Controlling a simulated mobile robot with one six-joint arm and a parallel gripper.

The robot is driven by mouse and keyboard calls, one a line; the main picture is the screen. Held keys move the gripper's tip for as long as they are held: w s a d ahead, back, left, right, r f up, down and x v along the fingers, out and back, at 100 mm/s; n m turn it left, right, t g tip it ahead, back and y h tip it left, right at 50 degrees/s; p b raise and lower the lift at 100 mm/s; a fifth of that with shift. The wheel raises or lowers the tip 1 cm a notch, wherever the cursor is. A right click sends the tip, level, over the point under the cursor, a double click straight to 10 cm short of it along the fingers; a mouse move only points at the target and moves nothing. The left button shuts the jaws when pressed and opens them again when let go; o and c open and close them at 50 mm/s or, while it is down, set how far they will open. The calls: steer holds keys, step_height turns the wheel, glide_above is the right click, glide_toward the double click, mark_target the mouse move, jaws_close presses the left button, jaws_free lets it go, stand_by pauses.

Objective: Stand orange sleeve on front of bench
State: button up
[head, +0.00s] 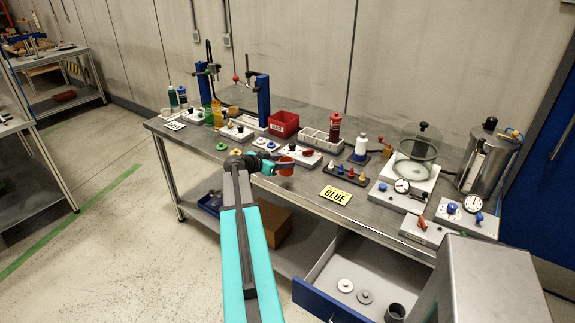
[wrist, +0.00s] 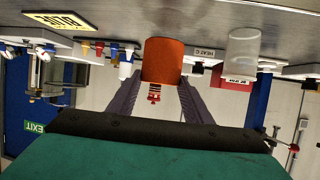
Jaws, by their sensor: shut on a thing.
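My gripper (head: 277,165) is shut on the orange sleeve (head: 287,169) over the front part of the bench (head: 312,189). In the wrist view, which is upside down, the sleeve (wrist: 162,61) sits between the dark fingers (wrist: 159,97) and looks roughly upright. Its lower end is close to the bench top; I cannot tell whether it touches. In the head view the fingers partly cover the sleeve.
A yellow BLUE sign (head: 336,195) lies to the right near the front edge. Small coloured pegs (head: 350,172) stand behind it. A clear cylinder (wrist: 241,55) stands near the sleeve in the wrist view. An open drawer (head: 330,293) juts out below the bench.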

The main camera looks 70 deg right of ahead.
steer(key=shift+s+d, duration=0.3)
steer(key=shift+d, duration=0.15)
steer(key=shift+s+d, duration=0.15)
steer(key=shift+d, duration=0.1)
steer(key=shift+s+d+f+p, duration=0.2)
steer(key=shift+d+f+p, duration=0.15)
steer(key=shift+p, duration=0.3)
step_height(320, 180, down, 2)
steer(key=shift+f+p, duration=0.15)
steer(key=shift+p, duration=0.5)
steer(key=shift+a+f, duration=0.1)
steer(key=shift+f, duration=0.25)
steer(key=shift+f, duration=0.15)
steer(key=o, duration=1)
